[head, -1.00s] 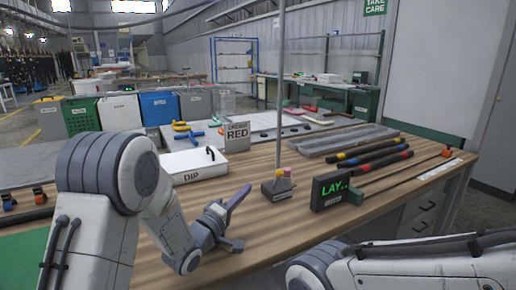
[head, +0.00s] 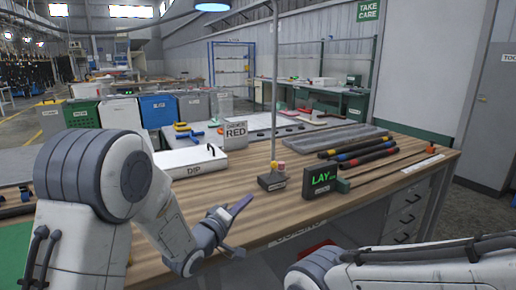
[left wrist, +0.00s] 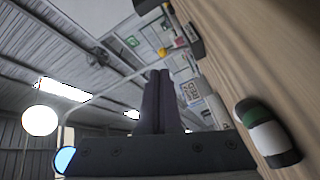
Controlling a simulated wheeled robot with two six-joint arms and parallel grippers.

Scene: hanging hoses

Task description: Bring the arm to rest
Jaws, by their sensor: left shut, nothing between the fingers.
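My left gripper (head: 238,206) is at the end of the left arm, over the front part of the wooden table (head: 250,180). Its dark fingers are together with nothing between them, and they point up and to the right in the head view. The left wrist view shows the same closed fingers (left wrist: 158,78), with the table (left wrist: 235,60) along the right side. My right arm crosses the lower right of the head view, and its gripper is out of frame.
A pole on a dark base (head: 272,182), a LAY display (head: 320,180), a DIP box (head: 195,163) and a RED sign (head: 235,134) stand beyond the gripper. Several dark hoses (head: 362,155) lie at the right. A green-white-black object (left wrist: 268,133) shows in the wrist view.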

